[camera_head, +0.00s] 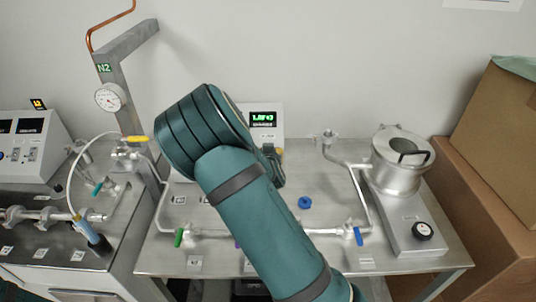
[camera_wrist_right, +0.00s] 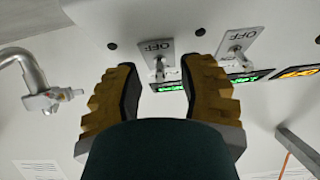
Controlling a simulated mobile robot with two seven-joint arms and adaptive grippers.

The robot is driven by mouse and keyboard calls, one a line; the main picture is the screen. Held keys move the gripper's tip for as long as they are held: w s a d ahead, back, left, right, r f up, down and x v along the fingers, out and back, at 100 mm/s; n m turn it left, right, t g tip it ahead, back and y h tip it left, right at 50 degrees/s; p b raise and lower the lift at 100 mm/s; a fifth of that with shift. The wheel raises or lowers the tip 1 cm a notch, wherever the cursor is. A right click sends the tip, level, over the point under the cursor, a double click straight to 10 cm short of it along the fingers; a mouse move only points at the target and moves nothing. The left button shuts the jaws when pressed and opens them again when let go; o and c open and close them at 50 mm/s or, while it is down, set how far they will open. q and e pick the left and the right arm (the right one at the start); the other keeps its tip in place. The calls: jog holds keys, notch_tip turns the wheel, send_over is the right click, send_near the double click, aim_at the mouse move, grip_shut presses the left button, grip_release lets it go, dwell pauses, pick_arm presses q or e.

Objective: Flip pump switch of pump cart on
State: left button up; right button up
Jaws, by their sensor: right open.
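My right gripper (camera_wrist_right: 158,72) is open in the right wrist view, its two ribbed yellow-brown fingers apart. A second toggle switch (camera_wrist_right: 236,55) on a similar OFF plate is just right of the fingers. A box with a green display (camera_head: 264,119) stands behind the arm on the metal cart (camera_head: 290,262). My left gripper is not in view.
Metal pipework with coloured valve handles (camera_head: 357,236) runs over the cart top. A grey post with a gauge (camera_head: 108,97) and another control box (camera_head: 35,140) are at the left.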

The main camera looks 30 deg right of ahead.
grip_shut()
jog(key=shift+r+g+p, duration=0.35)
jog(key=shift+g+p, duration=0.05)
jog(key=shift+p, duration=0.55)
jog(key=g+y+p, duration=0.1)
jog(key=g+p, duration=0.1)
jog(key=p, duration=0.1)
jog(key=r+g+y+p, duration=0.1)
jog(key=shift+w+d+r+y+p, duration=0.1)
jog(key=shift+w+d+y+p, duration=0.2)
jog(key=shift+w+d, duration=0.1)
jog(key=g+p, duration=0.1)
jog(key=g+y+p, duration=0.1)
jog(key=g, duration=0.1)
jog(key=shift+w+d+r+y, duration=0.15)
jog(key=shift+w+y, duration=0.15)
jog(key=shift+w, duration=0.1)
jog(key=shift+w+d+g+y+p, duration=0.1)
jog(key=shift+w+g+y+p, duration=0.1)
jog(key=shift+g+y+p, duration=0.45)
jog(key=shift+g, duration=0.25)
